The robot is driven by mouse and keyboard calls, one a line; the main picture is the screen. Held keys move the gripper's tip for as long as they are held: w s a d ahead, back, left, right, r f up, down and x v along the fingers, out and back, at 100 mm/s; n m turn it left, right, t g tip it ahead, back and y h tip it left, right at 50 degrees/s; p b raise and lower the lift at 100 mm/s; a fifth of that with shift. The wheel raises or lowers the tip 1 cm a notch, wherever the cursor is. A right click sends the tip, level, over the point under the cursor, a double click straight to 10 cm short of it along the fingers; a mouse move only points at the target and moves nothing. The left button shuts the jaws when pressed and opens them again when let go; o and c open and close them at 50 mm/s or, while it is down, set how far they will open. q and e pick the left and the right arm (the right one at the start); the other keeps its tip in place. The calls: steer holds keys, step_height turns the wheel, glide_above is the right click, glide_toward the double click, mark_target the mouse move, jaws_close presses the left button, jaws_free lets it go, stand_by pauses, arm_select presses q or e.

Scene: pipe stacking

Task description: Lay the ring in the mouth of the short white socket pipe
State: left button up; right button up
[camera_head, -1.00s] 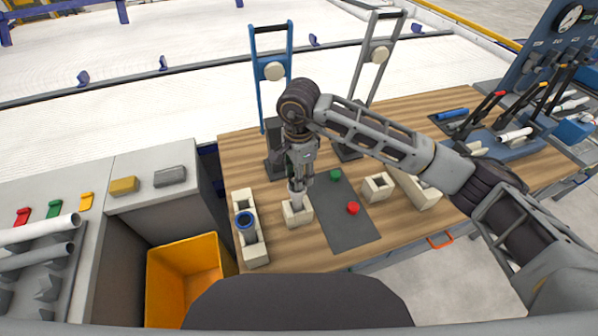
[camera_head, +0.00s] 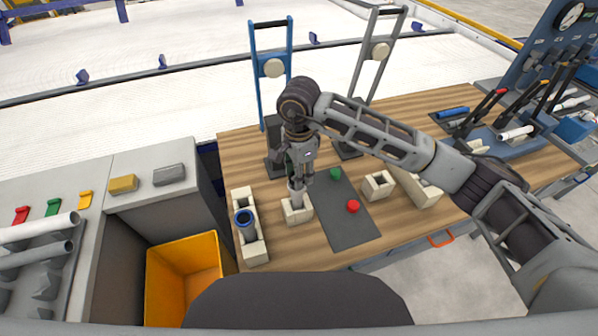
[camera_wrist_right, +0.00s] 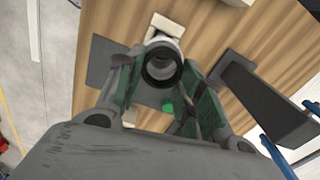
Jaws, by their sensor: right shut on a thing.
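The short white socket pipe (camera_head: 297,198) stands upright in a beige block (camera_head: 298,213) on the wooden table. It also shows in the right wrist view (camera_wrist_right: 163,42). The dark ring (camera_wrist_right: 160,83) lies at the pipe's mouth between my right fingertips; whether it is seated or just above the mouth I cannot tell. My right gripper (camera_head: 299,180) points down over the pipe and is shut on the ring. In the head view the ring is too small and covered to make out. My left gripper is not in view.
A grey mat (camera_head: 349,222) with a red piece (camera_head: 353,206) and a green piece (camera_head: 335,174) lies to the right. A blue-framed stand (camera_head: 258,90) rises behind. A yellow bin (camera_head: 183,282) is at front left.

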steer(key=shift+f+b, duration=0.1)
steer(key=shift+b, duration=0.75)
stand_by(1.5)
steer(key=shift+f+b, duration=0.4)
steer(key=shift+b, duration=0.35)
stand_by(1.3)
steer(key=shift+f+b, duration=0.25)
steer(key=shift+b, duration=1)
stand_by(2.3)
